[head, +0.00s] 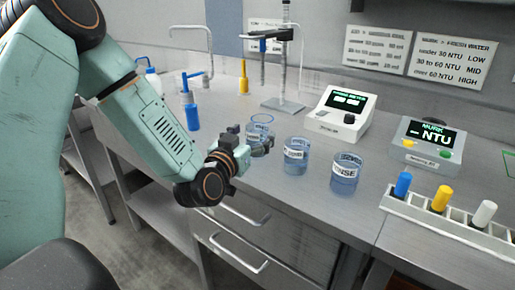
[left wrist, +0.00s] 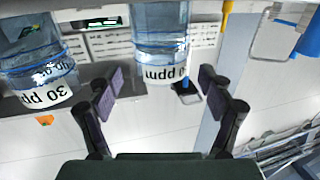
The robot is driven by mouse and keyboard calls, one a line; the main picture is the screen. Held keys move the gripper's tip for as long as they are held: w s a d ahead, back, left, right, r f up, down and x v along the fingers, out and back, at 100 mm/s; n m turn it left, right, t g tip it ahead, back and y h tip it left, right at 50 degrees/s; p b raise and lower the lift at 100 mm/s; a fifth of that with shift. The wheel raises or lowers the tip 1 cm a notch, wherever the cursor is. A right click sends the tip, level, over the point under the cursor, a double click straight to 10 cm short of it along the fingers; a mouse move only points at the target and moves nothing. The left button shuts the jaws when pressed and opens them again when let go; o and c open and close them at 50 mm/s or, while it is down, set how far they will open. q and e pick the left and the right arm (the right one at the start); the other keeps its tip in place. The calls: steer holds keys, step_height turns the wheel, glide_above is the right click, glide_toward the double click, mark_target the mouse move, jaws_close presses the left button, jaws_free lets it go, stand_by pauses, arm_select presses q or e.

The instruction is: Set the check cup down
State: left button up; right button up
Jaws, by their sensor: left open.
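My left gripper (head: 254,139) is open at a clear glass cup (head: 261,122) on the bench. In the left wrist view the open fingers (left wrist: 160,84) have a clear cup (left wrist: 160,32) with a white ppm label centred just beyond their tips, with space on both sides. The label appears upside down there. A second cup (head: 296,156) with a white label stands just right of the gripper; a similar cup marked 30 ppm (left wrist: 38,62) shows at the left in the left wrist view. I cannot tell which is the check cup. My right gripper is out of view.
A cup marked RINSE (head: 345,175) stands farther right. A white meter (head: 341,113), a MURK meter (head: 426,141) and a rack (head: 445,217) with coloured-capped pieces line the right. A blue bottle (head: 192,117) and a stand (head: 283,103) are behind.

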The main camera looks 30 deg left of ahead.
arm_select(q)
steer(key=shift+w, duration=0.4)
steer(key=shift+w+a+f, duration=0.15)
steer(key=shift+a, duration=0.05)
steer(key=shift+d, duration=0.1)
steer(key=c, duration=1.4)
steer(key=shift+c, duration=0.2)
steer(key=shift+r, duration=0.2)
step_height(320, 180, up, 10)
steer(key=p, duration=0.3)
steer(key=shift+f+p, duration=0.15)
steer(key=shift+p, duration=0.25)
